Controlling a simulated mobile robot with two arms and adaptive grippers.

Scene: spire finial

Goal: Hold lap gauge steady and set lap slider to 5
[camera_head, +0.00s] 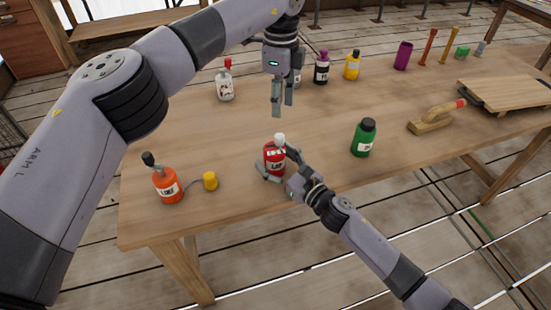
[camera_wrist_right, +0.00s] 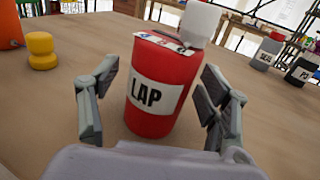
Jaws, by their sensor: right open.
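The lap gauge is a red can labelled LAP (camera_head: 274,158) with a white cap, upright near the table's front edge. In the right wrist view the red LAP can (camera_wrist_right: 160,90) fills the middle, with a dial or slot on its top partly visible. My right gripper (camera_head: 277,166) is open, with one finger on either side of the can; gaps show between fingers and can in the right wrist view (camera_wrist_right: 160,100). My left gripper (camera_head: 282,108) hangs pointing down above the table, behind the can and apart from it. Its fingers look slightly apart. The slider's setting is too small to read.
An orange bottle (camera_head: 168,185) and a yellow knob (camera_head: 210,181) stand at left. A green bottle (camera_head: 364,138) stands to the right. A white bottle (camera_head: 225,85) and a yellow bottle (camera_head: 352,65) stand behind. A wooden float (camera_head: 432,120) lies further right. The table (camera_head: 320,125) is clear between.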

